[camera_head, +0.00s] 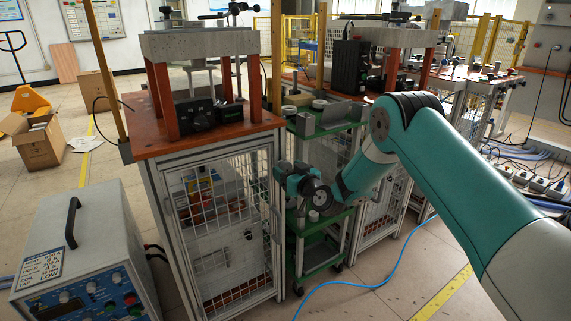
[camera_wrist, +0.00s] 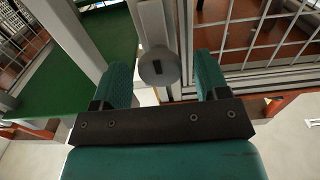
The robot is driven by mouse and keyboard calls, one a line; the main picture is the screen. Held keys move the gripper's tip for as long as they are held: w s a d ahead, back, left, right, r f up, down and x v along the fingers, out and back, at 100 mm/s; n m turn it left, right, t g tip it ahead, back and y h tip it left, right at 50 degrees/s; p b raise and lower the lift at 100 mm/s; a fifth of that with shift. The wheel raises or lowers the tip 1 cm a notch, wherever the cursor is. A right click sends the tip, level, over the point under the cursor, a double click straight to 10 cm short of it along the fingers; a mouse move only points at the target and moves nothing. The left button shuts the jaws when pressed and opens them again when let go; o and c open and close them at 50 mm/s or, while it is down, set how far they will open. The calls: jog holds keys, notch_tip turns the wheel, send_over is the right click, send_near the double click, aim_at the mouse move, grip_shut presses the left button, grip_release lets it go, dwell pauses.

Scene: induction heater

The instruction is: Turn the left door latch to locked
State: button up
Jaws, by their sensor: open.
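The door latch is a round grey knob (camera_wrist: 158,66) with a small dark slot, on a pale metal frame post. It shows in the wrist view between the two teal fingers of my gripper (camera_wrist: 162,78). The fingers are open, one on each side of the knob, and no contact is visible. In the head view my gripper (camera_head: 284,177) is at the right edge of the left cabinet's mesh door (camera_head: 222,225). The latch is hidden there behind my gripper. Whether the latch is locked cannot be told.
A green shelf cart (camera_head: 318,222) stands just right of the left cabinet, close to my gripper. A control box (camera_head: 85,245) stands at front left. A blue cable (camera_head: 365,285) lies on the floor. The wooden tabletop (camera_head: 150,140) is above my gripper.

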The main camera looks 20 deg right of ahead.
jog(key=shift+x, duration=0.95)
jog(key=shift+c, duration=0.2)
jog(key=c, duration=0.8)
jog(key=shift+c, duration=0.2)
